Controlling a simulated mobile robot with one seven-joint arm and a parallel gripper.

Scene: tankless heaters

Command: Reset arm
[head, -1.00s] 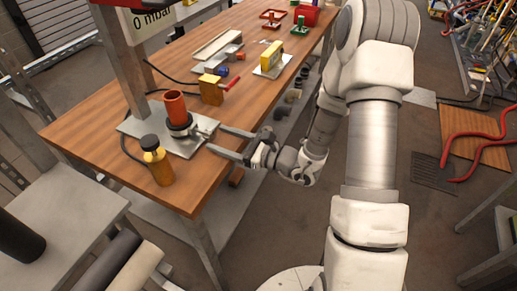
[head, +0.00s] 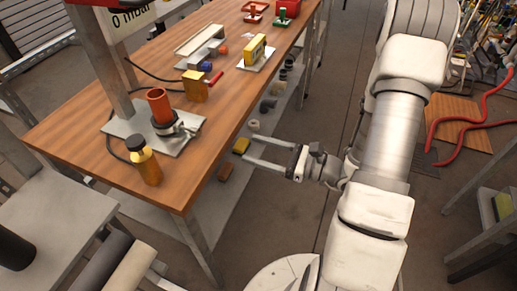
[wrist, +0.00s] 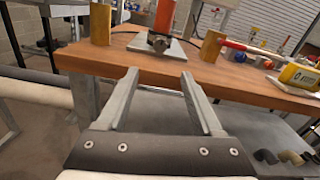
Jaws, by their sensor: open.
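My gripper (head: 262,152) is open and empty. In the head view it hangs in free air to the right of the workbench, with its two fingers apart and pointing left toward the bench edge. In the wrist view its fingers (wrist: 158,80) point at the front edge of the wooden workbench (wrist: 240,92). Nothing lies between the fingers. My arm stretches down the right side of the head view.
On the workbench (head: 85,110) stand an orange-red cylinder (head: 160,105) on a metal plate (head: 185,143), a yellow bottle (head: 146,163), a yellow block (head: 194,87) and a yellow device (head: 255,48). Pipe fittings (head: 268,103) lie on the lower shelf. Red hoses (head: 480,130) lie right.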

